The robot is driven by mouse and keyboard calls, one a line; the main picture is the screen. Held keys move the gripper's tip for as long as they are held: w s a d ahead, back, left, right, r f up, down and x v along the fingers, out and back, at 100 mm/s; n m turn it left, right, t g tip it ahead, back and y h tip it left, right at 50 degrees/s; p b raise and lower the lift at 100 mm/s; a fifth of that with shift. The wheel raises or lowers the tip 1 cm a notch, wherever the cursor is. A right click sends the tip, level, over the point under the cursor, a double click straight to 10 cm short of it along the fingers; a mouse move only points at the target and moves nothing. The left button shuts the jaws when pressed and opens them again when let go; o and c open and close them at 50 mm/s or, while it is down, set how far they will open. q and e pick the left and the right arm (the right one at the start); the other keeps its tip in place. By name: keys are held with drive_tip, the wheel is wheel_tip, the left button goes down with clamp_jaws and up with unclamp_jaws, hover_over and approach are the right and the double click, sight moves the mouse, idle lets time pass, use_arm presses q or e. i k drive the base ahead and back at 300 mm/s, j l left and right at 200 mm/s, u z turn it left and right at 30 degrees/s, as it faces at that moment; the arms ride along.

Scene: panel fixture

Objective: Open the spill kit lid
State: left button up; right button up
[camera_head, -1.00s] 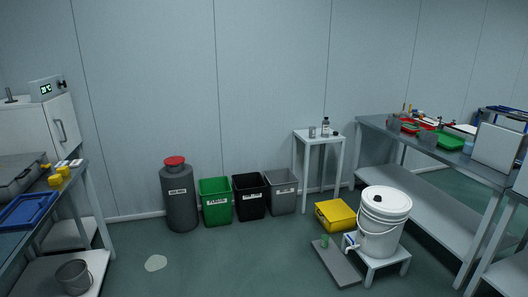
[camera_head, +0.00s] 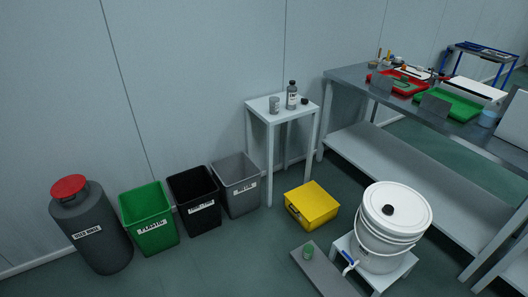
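A yellow box (camera_head: 312,203), which looks like the spill kit, sits on the floor between the small white side table and the white bucket. Its flat top looks closed. A dark latch or handle shows on its front left side. No label on it can be read. Neither of my grippers is in view.
A white lidded bucket (camera_head: 395,222) with a tap stands on a low white stool (camera_head: 405,268). A grey board (camera_head: 325,272) with a green item lies before the box. A side table (camera_head: 283,108) and several bins (camera_head: 240,186) stand left. Open floor lies front left.

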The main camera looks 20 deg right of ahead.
sight(310, 200)
drive_tip(key=i+j, duration=0.1)
drive_tip(key=i, duration=1.05)
drive_tip(key=l+z, duration=0.05)
drive_tip(key=l, duration=0.05)
